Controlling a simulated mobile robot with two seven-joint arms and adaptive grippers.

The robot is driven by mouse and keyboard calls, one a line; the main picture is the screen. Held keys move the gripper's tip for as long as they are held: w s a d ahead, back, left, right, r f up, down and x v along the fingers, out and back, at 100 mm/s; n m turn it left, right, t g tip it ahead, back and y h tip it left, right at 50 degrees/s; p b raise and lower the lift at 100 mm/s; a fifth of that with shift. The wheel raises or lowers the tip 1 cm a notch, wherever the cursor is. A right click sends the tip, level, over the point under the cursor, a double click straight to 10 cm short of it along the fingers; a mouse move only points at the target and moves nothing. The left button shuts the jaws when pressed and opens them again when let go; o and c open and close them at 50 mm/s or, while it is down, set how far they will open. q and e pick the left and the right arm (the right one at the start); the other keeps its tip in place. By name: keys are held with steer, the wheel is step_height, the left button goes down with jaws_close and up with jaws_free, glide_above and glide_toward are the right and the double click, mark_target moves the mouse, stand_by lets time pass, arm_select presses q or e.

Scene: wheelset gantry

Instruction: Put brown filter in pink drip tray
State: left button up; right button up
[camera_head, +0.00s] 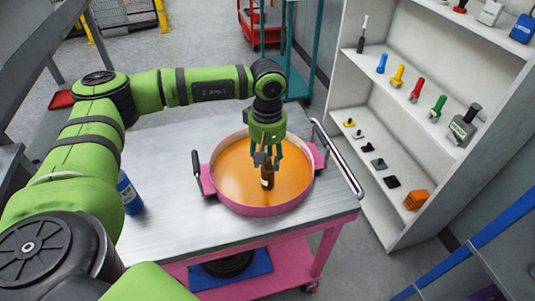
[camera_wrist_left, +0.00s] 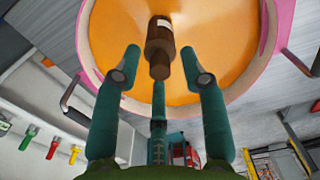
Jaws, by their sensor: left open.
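The pink drip tray (camera_head: 262,210) is a round pan with an orange inside and side handles, on the metal cart top; its rim also shows in the wrist view (camera_wrist_left: 88,42). My left gripper (camera_head: 266,160) is directly above the filter. Its teal fingers (camera_wrist_left: 161,62) are spread open, with the filter between and just beyond the tips. Contact between filter and tray floor is hard to tell. My right gripper is out of view.
A blue bottle (camera_head: 129,193) stands on the cart top (camera_head: 180,225) left of the tray. A metal rail (camera_head: 338,160) edges the cart's right side. A white shelf unit (camera_head: 400,130) with small coloured parts stands to the right.

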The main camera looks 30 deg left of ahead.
arm_select(q)
steer(key=shift+r, duration=0.4)
step_height(320, 180, up, 12)
steer(key=b, duration=0.3)
steer(key=shift+f, duration=0.2)
